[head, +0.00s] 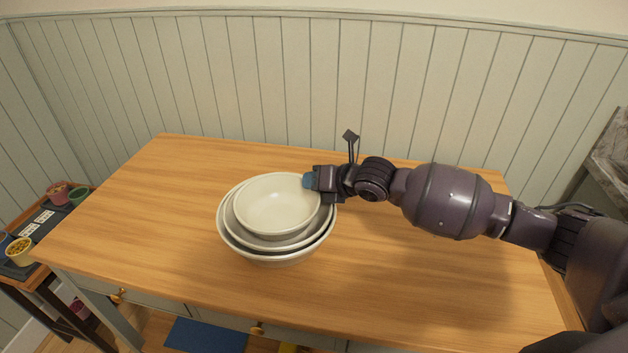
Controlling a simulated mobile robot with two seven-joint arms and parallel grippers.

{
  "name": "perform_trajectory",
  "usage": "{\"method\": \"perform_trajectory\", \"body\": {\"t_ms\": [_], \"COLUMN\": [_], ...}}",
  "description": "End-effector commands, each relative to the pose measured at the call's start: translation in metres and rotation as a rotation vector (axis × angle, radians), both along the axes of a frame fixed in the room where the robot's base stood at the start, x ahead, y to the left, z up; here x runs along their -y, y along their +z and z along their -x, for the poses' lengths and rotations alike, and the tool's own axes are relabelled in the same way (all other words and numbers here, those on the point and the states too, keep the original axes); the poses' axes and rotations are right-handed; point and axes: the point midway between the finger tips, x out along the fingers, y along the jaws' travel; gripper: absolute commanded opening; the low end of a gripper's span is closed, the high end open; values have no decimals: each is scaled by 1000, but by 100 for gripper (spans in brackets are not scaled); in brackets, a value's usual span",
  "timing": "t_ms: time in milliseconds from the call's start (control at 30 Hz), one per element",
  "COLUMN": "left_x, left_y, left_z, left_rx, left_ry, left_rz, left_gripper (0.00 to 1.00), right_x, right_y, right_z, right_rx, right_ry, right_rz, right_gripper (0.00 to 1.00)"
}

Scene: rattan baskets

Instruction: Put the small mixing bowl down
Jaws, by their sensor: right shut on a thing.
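The small mixing bowl (275,205) is cream white and sits in or just above a stack of larger bowls on the wooden table. A middle bowl (253,240) and a large bowl (275,260) show as rims beneath it. Whether the small bowl's base touches the bowl beneath is hidden. My left gripper is not in view.
The wooden table (420,285) is clear around the stack. A panelled wall (270,80) stands behind it. A low shelf (30,262) with small colored pots is at the left. A grey stone surface (612,150) is at the right edge.

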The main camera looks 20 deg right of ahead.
Motion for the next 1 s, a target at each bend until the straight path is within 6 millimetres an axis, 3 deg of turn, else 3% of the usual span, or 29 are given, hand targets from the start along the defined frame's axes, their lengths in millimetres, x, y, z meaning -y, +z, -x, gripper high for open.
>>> {"method": "perform_trajectory", "body": {"t_ms": [500, 533, 600, 1000], "left_x": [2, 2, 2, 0], "left_y": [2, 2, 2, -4], "left_z": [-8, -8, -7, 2], "left_rx": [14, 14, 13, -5], "left_ry": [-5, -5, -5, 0], "left_rz": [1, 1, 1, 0], "left_gripper": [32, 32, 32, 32], "right_x": [0, 0, 0, 1], "right_y": [-8, -10, -11, -13], "right_z": [-1, 0, 0, 1], "right_rx": [2, -2, -3, -7], "right_ry": [1, -1, -1, -2], "right_rz": [-3, 0, 1, 2], "right_gripper": [0, 15, 23, 23]}}
